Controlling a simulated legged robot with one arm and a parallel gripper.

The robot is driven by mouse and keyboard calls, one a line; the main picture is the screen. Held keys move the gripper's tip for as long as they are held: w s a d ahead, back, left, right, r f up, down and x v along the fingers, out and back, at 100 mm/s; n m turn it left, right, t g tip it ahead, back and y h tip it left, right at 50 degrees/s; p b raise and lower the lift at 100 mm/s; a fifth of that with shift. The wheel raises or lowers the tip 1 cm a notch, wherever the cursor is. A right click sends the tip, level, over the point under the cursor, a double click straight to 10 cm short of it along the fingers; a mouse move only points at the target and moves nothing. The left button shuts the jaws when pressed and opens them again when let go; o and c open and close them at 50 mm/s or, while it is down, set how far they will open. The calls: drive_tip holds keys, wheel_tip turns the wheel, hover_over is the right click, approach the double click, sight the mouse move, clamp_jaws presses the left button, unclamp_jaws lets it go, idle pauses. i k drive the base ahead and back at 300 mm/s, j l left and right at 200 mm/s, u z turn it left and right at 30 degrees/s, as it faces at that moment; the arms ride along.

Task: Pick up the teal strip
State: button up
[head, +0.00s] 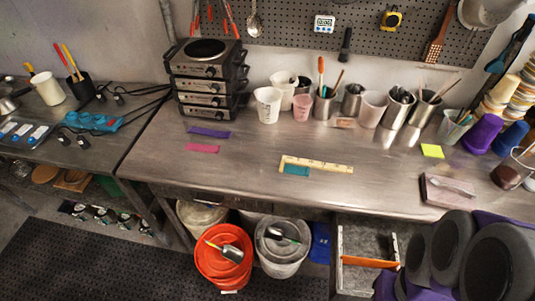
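The teal strip (296,170) lies flat on the metal workbench (250,180), near its front edge at the middle of the head view. It sits just below a yellow L-shaped ruler (325,165), close against its inner corner; I cannot tell if they touch. A purple strip (208,132) and a pink strip (202,149) lie further left on the bench. My gripper is not in view; only grey and purple rounded parts, likely my arm, show at the lower right.
Stacked hot plates (207,72) and several cups with tools line the back. A yellow pad (432,151) and a pinkish block (449,190) lie to the right. An orange bucket (223,265) and a lidded bucket (282,262) stand below the front edge.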

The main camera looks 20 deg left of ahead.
sight(295, 169)
drive_tip(key=u, duration=0.75)
drive_tip(key=i+j+z, duration=0.35)
drive_tip(key=j, duration=0.1)
